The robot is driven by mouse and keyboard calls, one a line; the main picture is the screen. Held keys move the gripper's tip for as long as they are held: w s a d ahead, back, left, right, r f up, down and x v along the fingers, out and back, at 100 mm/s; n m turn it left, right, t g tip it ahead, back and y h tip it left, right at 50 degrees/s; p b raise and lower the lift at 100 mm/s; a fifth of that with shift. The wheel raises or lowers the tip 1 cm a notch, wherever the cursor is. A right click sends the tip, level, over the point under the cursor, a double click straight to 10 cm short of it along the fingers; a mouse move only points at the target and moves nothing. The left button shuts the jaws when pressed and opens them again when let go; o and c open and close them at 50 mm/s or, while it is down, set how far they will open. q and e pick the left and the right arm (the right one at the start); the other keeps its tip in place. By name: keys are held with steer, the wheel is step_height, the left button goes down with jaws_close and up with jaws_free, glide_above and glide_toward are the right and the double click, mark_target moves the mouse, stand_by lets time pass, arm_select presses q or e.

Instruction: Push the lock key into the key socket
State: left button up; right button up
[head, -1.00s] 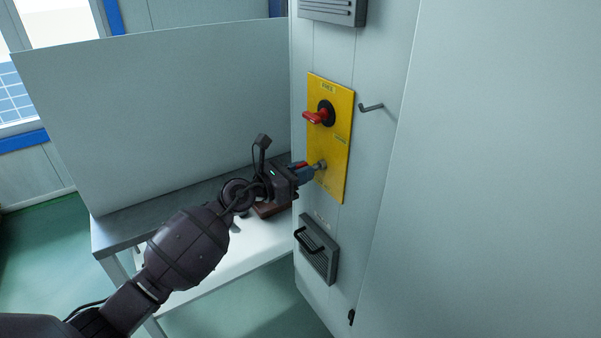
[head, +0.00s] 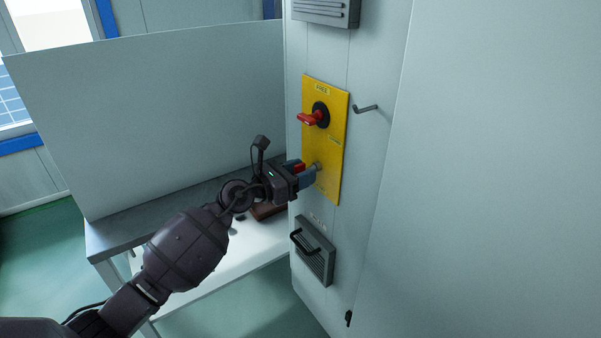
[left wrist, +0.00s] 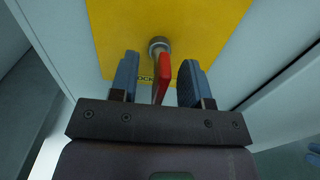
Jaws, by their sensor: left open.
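The red lock key (left wrist: 165,68) stands at the round metal key socket (left wrist: 158,46) on the yellow panel, its red part between my fingers. I cannot tell how deep it sits in the socket. My left gripper (left wrist: 158,82) is open, with a blue-grey finger on each side of the key and visible gaps to it. In the head view, my left gripper (head: 305,176) is right before the key socket (head: 317,167), low on the yellow panel (head: 331,150). A bit of the red key (head: 297,166) shows behind the fingers. My right gripper is not in view.
A red rotary handle (head: 311,118) sits above the socket on the panel. A hook (head: 366,108) sticks out to the right. A vent with a black handle (head: 314,250) is below. A table (head: 215,270) with an upright grey board (head: 150,110) stands left of the cabinet.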

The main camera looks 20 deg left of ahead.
arm_select(q)
steer(key=shift+s+a, duration=0.3)
steer(key=v, duration=1)
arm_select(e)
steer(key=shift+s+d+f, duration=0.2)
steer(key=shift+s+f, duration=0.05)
